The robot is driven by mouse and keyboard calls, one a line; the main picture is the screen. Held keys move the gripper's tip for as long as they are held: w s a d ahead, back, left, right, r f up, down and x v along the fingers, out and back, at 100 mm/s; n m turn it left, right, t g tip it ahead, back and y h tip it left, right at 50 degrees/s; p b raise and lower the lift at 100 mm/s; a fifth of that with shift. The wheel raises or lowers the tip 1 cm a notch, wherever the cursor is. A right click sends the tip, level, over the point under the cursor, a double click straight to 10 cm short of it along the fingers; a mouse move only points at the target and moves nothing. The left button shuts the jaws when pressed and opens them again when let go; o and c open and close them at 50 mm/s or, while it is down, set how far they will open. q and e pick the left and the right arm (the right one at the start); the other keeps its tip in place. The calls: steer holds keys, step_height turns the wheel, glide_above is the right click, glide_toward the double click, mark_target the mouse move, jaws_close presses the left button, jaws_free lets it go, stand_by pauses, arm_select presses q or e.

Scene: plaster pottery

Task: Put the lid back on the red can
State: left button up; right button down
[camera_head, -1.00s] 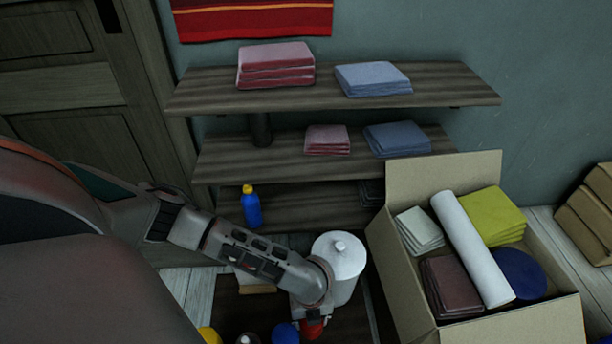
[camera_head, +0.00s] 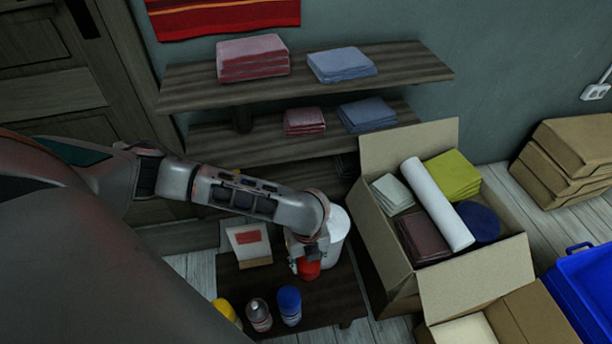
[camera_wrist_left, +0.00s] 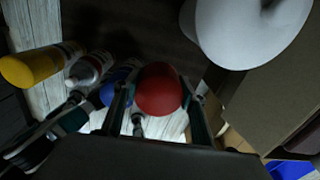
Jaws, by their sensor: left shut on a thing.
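My left gripper (camera_head: 308,262) is shut on a red rounded lid (camera_head: 308,269), held in front of the white pot. The lid also shows as a red dome between the fingers in the left wrist view (camera_wrist_left: 158,90). A can with a bare grey top and a partly red label (camera_head: 259,315) stands at the front of the low table (camera_head: 335,297), between a yellow can (camera_head: 227,312) and a blue can (camera_head: 289,304). In the wrist view this can (camera_wrist_left: 88,68) is left of the lid, apart from it. My right gripper is not in view.
A white lidded pot (camera_head: 337,238) stands right behind my gripper, partly hidden by it. A framed card (camera_head: 247,244) stands at the back left of the table. An open cardboard box (camera_head: 378,232) with cloths is close on the right. Shelves (camera_head: 300,82) stand behind.

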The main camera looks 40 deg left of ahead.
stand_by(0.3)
arm_select(q)
steer(key=w+r+n, duration=0.2)
steer(key=r+n, duration=0.4)
steer(key=r, duration=0.2)
steer(key=w+r+n, duration=0.3)
steer(key=r+n, duration=0.3)
steer(key=r, duration=0.2)
steer(key=s+r+n, duration=0.1)
steer(key=r+n, duration=0.5)
steer(key=r, duration=0.3)
steer(key=s+r+n, duration=0.2)
steer(key=r+n, duration=0.5)
steer(key=r, duration=0.2)
steer(key=shift+s+a+r, duration=0.3)
steer(key=shift+r, duration=0.05)
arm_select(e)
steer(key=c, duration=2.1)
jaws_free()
arm_select(q)
steer(key=shift+d, duration=0.1)
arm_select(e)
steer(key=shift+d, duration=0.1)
arm_select(q)
steer(key=shift+d, duration=0.1)
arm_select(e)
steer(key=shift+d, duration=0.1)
